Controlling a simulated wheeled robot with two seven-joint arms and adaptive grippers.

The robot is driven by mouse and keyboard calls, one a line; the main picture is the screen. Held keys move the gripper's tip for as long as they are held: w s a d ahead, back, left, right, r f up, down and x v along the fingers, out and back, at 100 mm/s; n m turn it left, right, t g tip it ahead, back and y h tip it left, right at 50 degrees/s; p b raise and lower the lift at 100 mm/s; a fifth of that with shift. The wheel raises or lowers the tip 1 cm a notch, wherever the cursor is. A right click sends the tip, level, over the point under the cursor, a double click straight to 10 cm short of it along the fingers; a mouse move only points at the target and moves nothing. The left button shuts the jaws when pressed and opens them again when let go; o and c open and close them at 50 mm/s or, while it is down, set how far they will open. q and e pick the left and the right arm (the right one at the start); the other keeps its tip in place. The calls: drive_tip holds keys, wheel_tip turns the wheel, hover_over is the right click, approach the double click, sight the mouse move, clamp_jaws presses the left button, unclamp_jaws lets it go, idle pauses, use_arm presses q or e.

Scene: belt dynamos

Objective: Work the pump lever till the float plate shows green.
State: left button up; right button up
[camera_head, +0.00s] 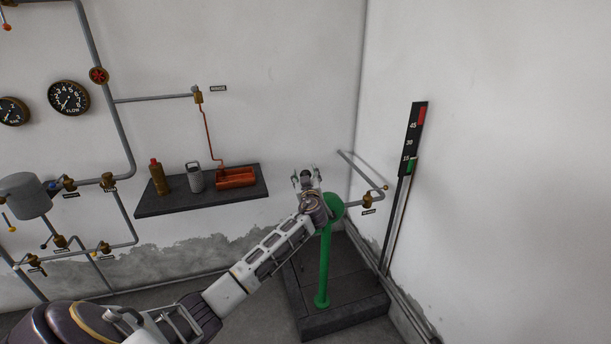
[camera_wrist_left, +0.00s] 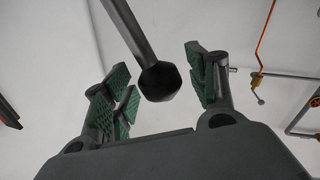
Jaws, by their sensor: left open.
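A green pump post (camera_head: 323,262) with a round green head stands on a dark plinth by the corner. My left gripper (camera_head: 307,179) is at the top of the post, in front of its head. In the left wrist view a dark lever (camera_wrist_left: 128,28) ends in a black knob, which lies between the open fingers; I see no clear grip on it. The lever is hard to make out in the head view. A black scale board (camera_head: 411,142) on the right wall carries a red patch at its top and a green patch near the 15 mark. My right gripper is out of view.
Grey pipes with valves run along the left wall, with round gauges (camera_head: 69,98) above. The plinth (camera_head: 345,318) stands below my arm.

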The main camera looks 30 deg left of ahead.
use_arm(q)
drive_tip(key=shift+w+a, duration=0.1)
drive_tip(key=shift+c, duration=0.4)
drive_tip(key=c, duration=0.5)
clamp_jaws()
